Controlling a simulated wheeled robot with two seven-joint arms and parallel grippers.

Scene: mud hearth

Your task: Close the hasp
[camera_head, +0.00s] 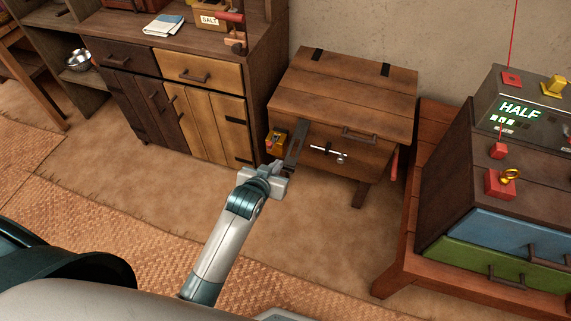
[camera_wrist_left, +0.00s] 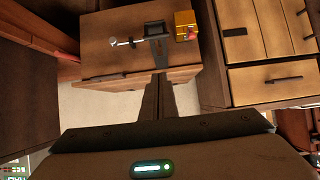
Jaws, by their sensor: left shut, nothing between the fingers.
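The hasp (camera_head: 297,142) is a dark metal strap at the upper left of the wooden chest's (camera_head: 345,95) front. In the left wrist view the hasp (camera_wrist_left: 157,40) has a square, loop-like end, and the chest appears upside down. A silver pin with a ball end (camera_head: 330,152) is beside it on the chest front. A yellow block with red on it (camera_head: 275,142) is on the hasp's other side. My left gripper (camera_head: 280,164) is shut and empty close before the hasp; its fingertips (camera_wrist_left: 160,78) point at it. Contact cannot be told. My right gripper is out of view.
A cabinet (camera_head: 200,85) stands left of the chest. At right, a low red-brown stand (camera_head: 403,265) bears drawers and a panel reading HALF (camera_head: 519,111). The chest lid is down, with a handle (camera_head: 359,135) along its front. Bare floor lies before the chest.

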